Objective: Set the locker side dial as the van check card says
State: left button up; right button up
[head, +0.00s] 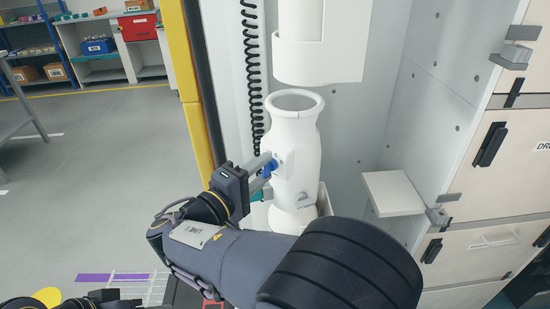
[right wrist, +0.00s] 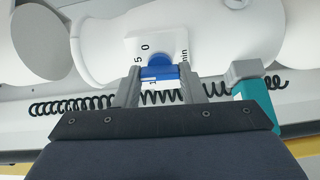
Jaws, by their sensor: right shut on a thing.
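A white, bottle-shaped body (head: 296,135) stands upright against the light wall panel. On its side is a white dial plate (right wrist: 143,37) with a blue dial knob (right wrist: 160,72). In the right wrist view the plate shows "5", "0" and "min"; other marks are partly hidden by the fingers and knob. My right gripper (head: 268,168) is shut on the blue knob, which also shows between its fingertips in the head view (head: 271,167). Dark parts of my left arm show at the bottom left edge; its fingers cannot be made out. I see no readable check card.
A white cylinder (head: 318,45) hangs just above the body. A black coiled cord (head: 252,75) runs down behind it. A small white shelf (head: 392,193) juts out at right, beside drawers (head: 500,150). A yellow post (head: 184,60) stands at left. Open floor (head: 100,180) lies beyond it.

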jog(key=n+p, duration=0.8)
jog(key=shift+d, duration=0.15)
jog(key=n+p, duration=0.2)
jog(key=n, duration=0.1)
jog(key=shift+s+f+p, duration=0.1)
jog(key=shift+p, duration=0.2)
jog(key=shift+f+n+p, duration=0.15)
jog(key=shift+n+p, duration=0.45)
jog(key=shift+n, duration=0.2)
jog(key=shift+f, duration=0.1)
jog(key=o, duration=1)
jog(key=shift+s+d, duration=0.1)
